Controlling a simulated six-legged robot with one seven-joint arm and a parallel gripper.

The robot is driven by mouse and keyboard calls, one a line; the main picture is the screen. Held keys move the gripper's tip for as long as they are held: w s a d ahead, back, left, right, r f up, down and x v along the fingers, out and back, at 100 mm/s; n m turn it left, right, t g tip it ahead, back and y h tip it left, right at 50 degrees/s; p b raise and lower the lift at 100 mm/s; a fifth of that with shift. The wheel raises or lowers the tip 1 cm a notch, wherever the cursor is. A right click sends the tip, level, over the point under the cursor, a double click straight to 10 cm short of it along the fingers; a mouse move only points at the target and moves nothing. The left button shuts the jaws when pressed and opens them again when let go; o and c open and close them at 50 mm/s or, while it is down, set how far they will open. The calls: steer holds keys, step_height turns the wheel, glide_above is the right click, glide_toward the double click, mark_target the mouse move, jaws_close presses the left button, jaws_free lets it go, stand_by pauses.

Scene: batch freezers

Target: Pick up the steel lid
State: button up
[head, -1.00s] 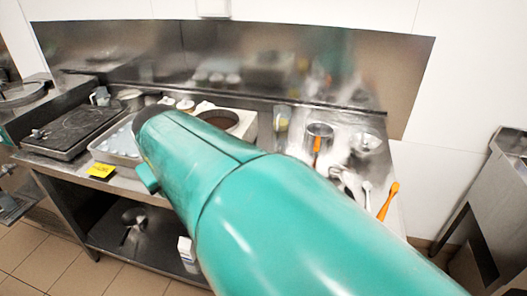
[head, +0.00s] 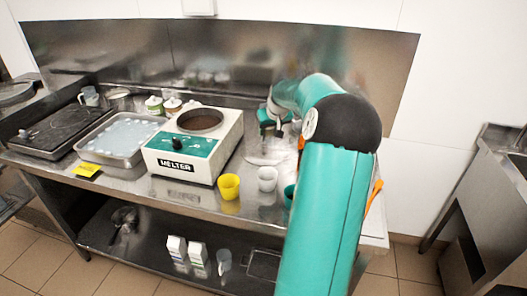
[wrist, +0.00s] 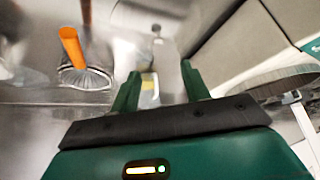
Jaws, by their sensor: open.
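My gripper (head: 272,128) is open above the back of the counter, just right of the melter. In the wrist view its two green fingers (wrist: 160,72) stand apart with nothing clearly held between them. I cannot identify the steel lid for certain. A pale shiny flat shape (head: 264,156) on the counter below my gripper may be it, but it is blurred. In the wrist view a small dark knob-like spot (wrist: 156,30) shows beyond the fingertips, on blurred shiny metal. My arm hides part of the counter's right side.
The white melter (head: 190,152) stands close left of my gripper. A steel tray (head: 117,140) lies farther left.

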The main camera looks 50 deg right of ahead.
mark_target(264, 145)
steer(key=x, duration=1.2)
steer(key=shift+d+f, duration=0.2)
steer(key=shift+f, duration=0.1)
jaws_close()
